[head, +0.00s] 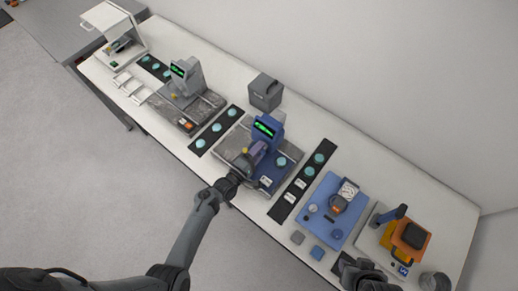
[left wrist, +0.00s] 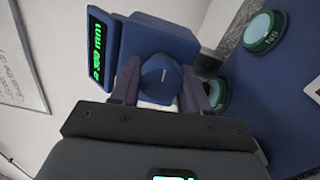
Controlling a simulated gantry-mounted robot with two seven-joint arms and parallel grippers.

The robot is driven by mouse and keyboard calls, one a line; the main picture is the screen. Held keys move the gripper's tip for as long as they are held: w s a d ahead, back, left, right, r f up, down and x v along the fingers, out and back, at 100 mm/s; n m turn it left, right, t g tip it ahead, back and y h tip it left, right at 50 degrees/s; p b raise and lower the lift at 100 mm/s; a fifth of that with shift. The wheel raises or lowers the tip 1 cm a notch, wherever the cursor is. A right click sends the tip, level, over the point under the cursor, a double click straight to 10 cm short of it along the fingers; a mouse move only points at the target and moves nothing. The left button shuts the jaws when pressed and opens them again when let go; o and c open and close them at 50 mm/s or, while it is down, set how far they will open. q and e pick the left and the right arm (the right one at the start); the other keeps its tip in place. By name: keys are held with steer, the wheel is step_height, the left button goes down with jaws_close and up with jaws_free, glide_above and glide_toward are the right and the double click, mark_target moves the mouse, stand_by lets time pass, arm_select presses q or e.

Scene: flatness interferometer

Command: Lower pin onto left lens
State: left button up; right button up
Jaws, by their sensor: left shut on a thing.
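The blue gauge (head: 270,124) with a green display stands on a grey and blue base in the middle of the bench. Its display (left wrist: 97,48) shows green digits ending in mm. My left gripper (left wrist: 160,90) is shut on a rounded blue part (left wrist: 160,76) at the gauge's front, one finger on each side. The pin's tip is hidden. One teal lens (left wrist: 217,94) is partly hidden behind the right finger. Another lens, marked N5 (left wrist: 263,31), sits farther right and shows in the head view (head: 281,161). My right gripper (head: 358,272) is at the lower right, fingers unclear.
Black strips with teal discs lie on both sides of the gauge, left (head: 201,143) and right (head: 284,207). A grey gauge (head: 190,76) stands farther left. A blue tray (head: 322,230) and an orange device (head: 408,238) stand at right. A dark grey box (head: 265,93) stands behind.

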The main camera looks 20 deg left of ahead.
arm_select(q)
steer(key=shift+n, duration=0.7)
steer(key=o, duration=1)
steer(key=shift+s, duration=0.1)
steer(key=v, duration=1)
steer(key=shift+s, duration=0.35)
